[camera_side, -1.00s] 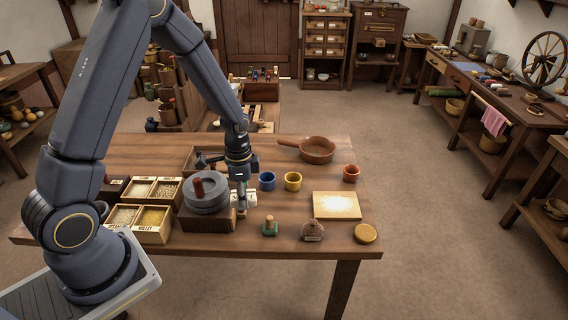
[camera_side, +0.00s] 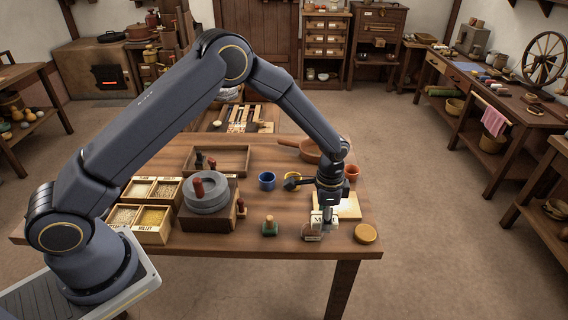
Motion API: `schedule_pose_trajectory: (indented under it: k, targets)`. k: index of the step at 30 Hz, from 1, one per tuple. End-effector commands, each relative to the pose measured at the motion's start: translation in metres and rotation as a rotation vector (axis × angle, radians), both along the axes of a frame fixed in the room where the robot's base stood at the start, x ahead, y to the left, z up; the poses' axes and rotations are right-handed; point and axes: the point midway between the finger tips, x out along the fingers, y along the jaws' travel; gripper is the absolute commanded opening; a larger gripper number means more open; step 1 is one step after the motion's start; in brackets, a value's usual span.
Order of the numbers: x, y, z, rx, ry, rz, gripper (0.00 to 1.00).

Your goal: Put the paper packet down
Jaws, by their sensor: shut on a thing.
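The white paper packet (camera_side: 318,219), with dark lettering on its face, is in my gripper (camera_side: 328,212) near the table's front right. My gripper is shut on it from above. The packet overlaps the front left part of the pale board (camera_side: 350,207) and sits just above a small reddish-brown item (camera_side: 312,236) in the picture. I cannot tell whether the packet touches anything below it. My gripper and wrist hide part of the board and its left side.
Blue (camera_side: 267,181) and red (camera_side: 352,172) cups, a green-based stamp (camera_side: 269,228) and a round yellow-brown item (camera_side: 366,234) are nearby. Bare table (camera_side: 290,215) lies left of the board.

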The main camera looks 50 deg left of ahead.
Motion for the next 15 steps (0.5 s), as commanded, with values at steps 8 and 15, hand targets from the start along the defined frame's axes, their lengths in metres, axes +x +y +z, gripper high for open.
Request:
schedule_pose_trajectory:
  k: [8, 15]
  targets:
    - [0.051, -0.011, -0.050, 0.001, 0.002, -0.001, 0.20]
    - [0.065, -0.014, -0.066, 0.001, 0.001, -0.001, 0.20]
